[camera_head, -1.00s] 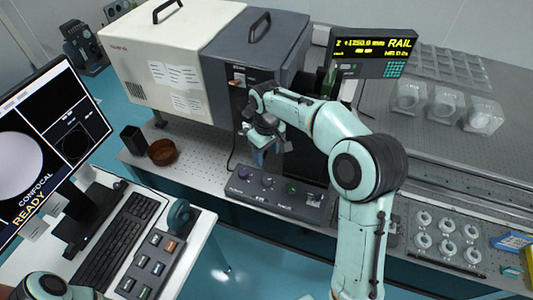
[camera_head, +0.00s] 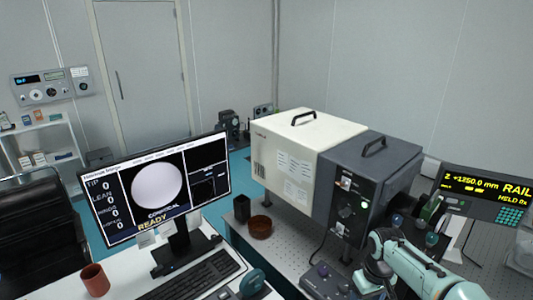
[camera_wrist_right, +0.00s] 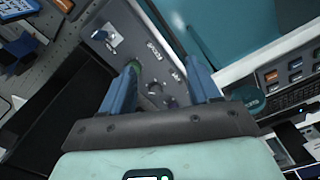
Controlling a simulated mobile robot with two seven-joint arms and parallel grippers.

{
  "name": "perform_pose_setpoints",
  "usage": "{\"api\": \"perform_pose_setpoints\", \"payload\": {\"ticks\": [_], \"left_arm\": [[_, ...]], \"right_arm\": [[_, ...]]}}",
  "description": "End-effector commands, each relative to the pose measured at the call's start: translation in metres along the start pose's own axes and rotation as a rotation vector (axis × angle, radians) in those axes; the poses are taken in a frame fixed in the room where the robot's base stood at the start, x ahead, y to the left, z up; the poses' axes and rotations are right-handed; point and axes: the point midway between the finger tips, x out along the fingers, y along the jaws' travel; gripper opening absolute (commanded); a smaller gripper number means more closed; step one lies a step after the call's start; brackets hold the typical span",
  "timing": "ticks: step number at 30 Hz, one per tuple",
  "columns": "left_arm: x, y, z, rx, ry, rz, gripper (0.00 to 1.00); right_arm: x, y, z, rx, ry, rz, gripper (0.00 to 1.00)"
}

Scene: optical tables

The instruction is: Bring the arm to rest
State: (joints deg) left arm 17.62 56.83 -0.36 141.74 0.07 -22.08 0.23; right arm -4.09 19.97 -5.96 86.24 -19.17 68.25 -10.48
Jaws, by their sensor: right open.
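My right arm (camera_head: 425,275) shows at the lower right of the head view, in front of the grey and white instrument. In the right wrist view my right gripper (camera_wrist_right: 163,80) has its two blue fingers spread apart with nothing between them. The fingers point over a grey control box with knobs (camera_wrist_right: 150,50), which lies beyond them. The gap between the fingertips and the box cannot be told. My left arm and gripper are out of both current views.
The white and dark grey instrument (camera_head: 310,150) stands on the optical table, with the rail display (camera_head: 488,193) to its right. A brown bowl (camera_head: 260,227) and black cup (camera_head: 242,207) stand left of it. A desk holds the monitor (camera_head: 155,190), keyboard (camera_head: 195,278) and red mug (camera_head: 95,279).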

Motion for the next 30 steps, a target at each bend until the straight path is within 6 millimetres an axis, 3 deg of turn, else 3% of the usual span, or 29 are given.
{"api": "perform_pose_setpoints", "payload": {"ticks": [1,3,8,11,15,18,22,25,30], "left_arm": [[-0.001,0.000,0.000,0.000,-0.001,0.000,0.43],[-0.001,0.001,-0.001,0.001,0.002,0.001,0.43],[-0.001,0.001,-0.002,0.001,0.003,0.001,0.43],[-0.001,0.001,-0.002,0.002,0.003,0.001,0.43],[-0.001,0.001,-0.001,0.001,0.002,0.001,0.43],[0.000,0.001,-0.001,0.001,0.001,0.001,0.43],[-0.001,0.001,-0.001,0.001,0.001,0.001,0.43],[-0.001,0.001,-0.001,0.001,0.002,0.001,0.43],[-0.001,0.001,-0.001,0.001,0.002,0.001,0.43]], "right_arm": [[0.011,-0.003,0.000,-0.001,-0.008,-0.009,0.61],[0.062,-0.017,0.000,0.009,-0.014,-0.051,0.61],[0.164,-0.053,0.018,0.072,-0.012,-0.149,0.61],[0.227,-0.083,0.046,0.144,-0.017,-0.216,0.61],[0.301,-0.130,0.108,0.292,-0.033,-0.296,0.61],[0.332,-0.160,0.154,0.406,-0.045,-0.326,0.61],[0.348,-0.185,0.200,0.517,-0.057,-0.335,0.61],[0.351,-0.195,0.220,0.566,-0.061,-0.333,0.61],[0.352,-0.199,0.228,0.590,-0.058,-0.329,0.61]]}}
